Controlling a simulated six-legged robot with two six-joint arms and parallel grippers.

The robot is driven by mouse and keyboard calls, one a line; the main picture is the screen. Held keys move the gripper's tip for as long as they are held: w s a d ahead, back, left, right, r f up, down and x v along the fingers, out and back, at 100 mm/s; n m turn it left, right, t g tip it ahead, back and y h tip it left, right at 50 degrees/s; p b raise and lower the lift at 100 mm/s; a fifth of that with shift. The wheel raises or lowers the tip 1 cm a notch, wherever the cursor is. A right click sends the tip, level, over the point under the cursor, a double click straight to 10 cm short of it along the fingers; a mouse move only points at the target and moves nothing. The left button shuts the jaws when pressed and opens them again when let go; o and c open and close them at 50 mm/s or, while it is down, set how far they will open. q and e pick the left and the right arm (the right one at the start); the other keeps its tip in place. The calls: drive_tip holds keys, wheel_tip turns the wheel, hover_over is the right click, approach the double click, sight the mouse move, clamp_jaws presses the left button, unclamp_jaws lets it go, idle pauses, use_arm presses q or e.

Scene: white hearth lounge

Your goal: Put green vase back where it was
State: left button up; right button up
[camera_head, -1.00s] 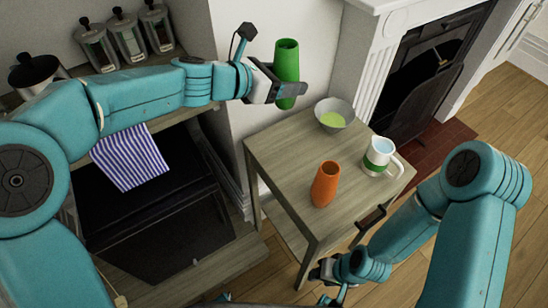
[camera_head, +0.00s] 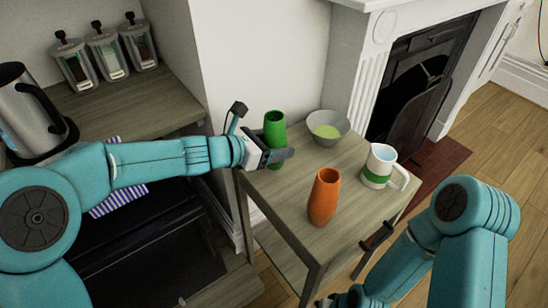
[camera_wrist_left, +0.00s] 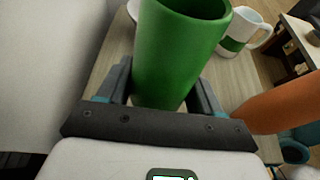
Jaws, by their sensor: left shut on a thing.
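The green vase (camera_head: 275,128) is upright at the back left of the small wooden table (camera_head: 290,208). My left gripper (camera_head: 275,155) is shut around its lower part. In the left wrist view the green vase (camera_wrist_left: 178,55) stands between the two fingers of my left gripper (camera_wrist_left: 165,95). The vase's base is low over the tabletop; I cannot tell whether it touches. My right arm comes in at the lower right; its gripper is mostly cut off at the bottom edge, and its jaws cannot be made out.
An orange vase (camera_head: 323,197), a white and green mug (camera_head: 381,168) and a grey bowl (camera_head: 329,127) stand on the table, close to the green vase. A wall is behind it. A counter with a kettle (camera_head: 33,110) and several jars is at left.

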use_arm(q)
drive_tip(key=shift+f, duration=1.25)
use_arm(e)
drive_tip(key=shift+f, duration=0.65)
use_arm(q)
drive_tip(key=shift+f+b, duration=0.2)
drive_tip(key=shift+b, duration=0.2)
drive_tip(key=o, duration=1.3)
drive_tip(key=shift+c, duration=0.2)
use_arm(e)
drive_tip(key=shift+f, duration=0.15)
